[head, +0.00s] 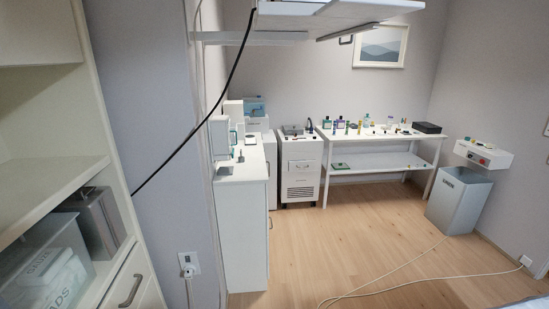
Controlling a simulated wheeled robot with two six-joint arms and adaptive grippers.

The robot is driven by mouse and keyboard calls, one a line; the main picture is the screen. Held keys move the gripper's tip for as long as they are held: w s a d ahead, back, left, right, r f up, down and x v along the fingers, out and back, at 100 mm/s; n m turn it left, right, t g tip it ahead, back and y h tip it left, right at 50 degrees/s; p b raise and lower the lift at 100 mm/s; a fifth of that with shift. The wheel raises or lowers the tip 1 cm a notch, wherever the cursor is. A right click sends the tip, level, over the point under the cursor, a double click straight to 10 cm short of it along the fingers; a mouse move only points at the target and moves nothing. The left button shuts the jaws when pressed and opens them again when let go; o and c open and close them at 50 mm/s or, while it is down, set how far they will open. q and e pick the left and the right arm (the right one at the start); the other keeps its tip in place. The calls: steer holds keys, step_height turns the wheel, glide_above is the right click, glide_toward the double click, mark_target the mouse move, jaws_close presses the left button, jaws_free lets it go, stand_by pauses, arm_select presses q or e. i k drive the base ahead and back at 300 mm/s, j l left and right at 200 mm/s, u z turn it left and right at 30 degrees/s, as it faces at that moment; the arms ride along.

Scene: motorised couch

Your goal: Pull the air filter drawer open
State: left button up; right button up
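No part labelled as an air filter drawer can be read in the head view. A white floor unit (300,160) stands against the back wall, left of a long white table. It has a dark slotted vent (300,193) low on its front and small fittings on its top. Its front panels look closed, and any lettering is too small to read. At the lower left, a white cabinet drawer (146,289) with a grey bar handle (130,290) looks shut. Neither of my grippers is in view.
A white counter (243,220) stands left of the unit. The white table (385,150) holds several bottles. A grey bin (459,200) stands at right. Wooden floor (345,235) is open in the middle; a pale cable (400,268) crosses it. A white overhead structure (330,14) hangs in front.

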mark_target(300, 161)
steer(key=i+l+z, duration=0.4)
steer(key=i, duration=0.4)
steer(key=i+j+z, duration=0.1)
steer(key=i+z, duration=0.25)
steer(key=i, duration=0.45)
steer(key=i+j+z, duration=0.2)
steer(key=i+z, duration=0.2)
steer(key=i, duration=0.4)
steer(key=i+j+u, duration=0.2)
steer(key=i+u, duration=0.2)
steer(key=i, duration=0.15)
steer(key=i+u, duration=0.35)
steer(key=i, duration=0.25)
steer(key=i+l+u, duration=0.2)
steer(key=i+u, duration=0.2)
steer(key=i, duration=0.15)
steer(key=i+l+u, duration=0.35)
steer(key=i, duration=0.2)
steer(key=i+u, duration=0.3)
steer(key=i, duration=0.1)
